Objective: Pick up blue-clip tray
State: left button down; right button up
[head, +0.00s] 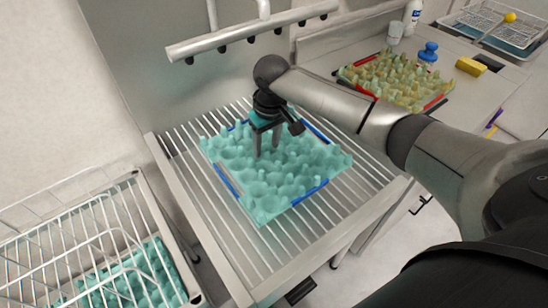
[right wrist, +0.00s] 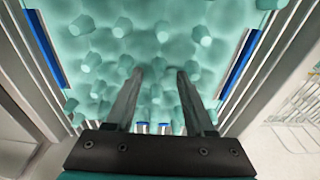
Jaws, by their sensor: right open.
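The blue-clip tray (head: 284,172) is a teal egg tray with blue clips along its edges. It lies on a slatted metal rack in the middle of the head view and fills much of the right wrist view (right wrist: 135,45). My right gripper (head: 265,152) is over the back part of the tray, pointing down. In the right wrist view its two fingers (right wrist: 160,75) are apart with nothing held between them. I cannot tell whether the fingertips touch the tray. Blue clips show on both sides of the tray in the wrist view. My left gripper is not in view.
A yellowish egg tray with red clips (head: 397,80) lies on the counter at the back right, near a blue-topped object (head: 428,52) and a yellow sponge (head: 471,66). A hooked rail (head: 250,32) hangs behind.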

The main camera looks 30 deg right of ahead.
aim_at(267, 150)
jog(key=f, duration=0.3)
jog(key=shift+w+f+b, duration=0.2)
jog(key=shift+b, duration=0.1)
jog(key=shift+c, duration=0.2)
grip_shut()
